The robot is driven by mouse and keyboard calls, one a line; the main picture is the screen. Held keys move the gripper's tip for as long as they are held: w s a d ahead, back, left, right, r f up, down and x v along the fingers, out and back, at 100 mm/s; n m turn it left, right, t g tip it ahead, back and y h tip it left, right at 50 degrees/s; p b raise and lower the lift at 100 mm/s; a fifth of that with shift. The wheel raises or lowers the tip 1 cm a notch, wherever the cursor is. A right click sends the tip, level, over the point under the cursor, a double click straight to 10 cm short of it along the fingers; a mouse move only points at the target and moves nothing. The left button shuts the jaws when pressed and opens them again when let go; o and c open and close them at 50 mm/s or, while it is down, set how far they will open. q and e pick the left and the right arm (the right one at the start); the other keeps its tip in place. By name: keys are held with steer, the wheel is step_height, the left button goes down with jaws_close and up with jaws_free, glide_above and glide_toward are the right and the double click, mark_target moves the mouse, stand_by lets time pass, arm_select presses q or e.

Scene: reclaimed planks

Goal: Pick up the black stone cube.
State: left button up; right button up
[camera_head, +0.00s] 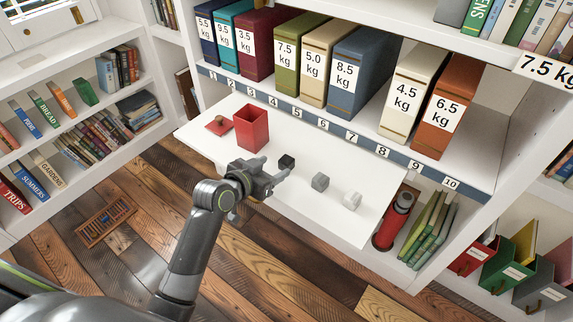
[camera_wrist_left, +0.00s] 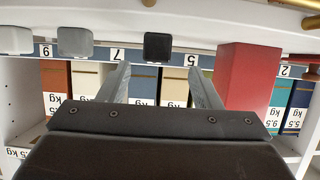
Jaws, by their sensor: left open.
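The black stone cube (camera_head: 287,161) sits on the white pull-out board (camera_head: 300,213), right of an open red box. In the left wrist view the black cube (camera_wrist_left: 157,46) shows ahead of the fingertips, in line with the gap between them. My left gripper (camera_head: 276,168) is open and empty, just short of the cube on its near side. Its two fingers (camera_wrist_left: 160,76) are spread apart in the wrist view. The cube appears apart from both fingers. My right gripper is in neither view.
The red box (camera_head: 251,128) and a flat red piece (camera_head: 219,125) lie left of the cube. A grey cube (camera_head: 320,182) and a whitish cube (camera_head: 352,200) sit to its right. Weight-labelled binders (camera_head: 330,65) stand on the shelf behind. The board's front is mostly bare.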

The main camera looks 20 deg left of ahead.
mark_target(283, 163)
arm_select(q)
steer(key=b+x, duration=0.1)
steer(key=x, duration=0.3)
steer(key=shift+d, duration=0.25)
steer(key=shift+w+d+f, duration=0.15)
steer(key=shift+w+f, duration=0.05)
steer(key=shift+w, duration=0.3)
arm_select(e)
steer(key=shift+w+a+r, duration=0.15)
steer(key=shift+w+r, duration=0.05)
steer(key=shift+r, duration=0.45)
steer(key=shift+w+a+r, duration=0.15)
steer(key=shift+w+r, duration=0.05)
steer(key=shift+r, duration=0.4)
arm_select(q)
steer(key=shift+c, duration=0.5)
steer(key=c, duration=1)
steer(key=shift+r, duration=0.1)
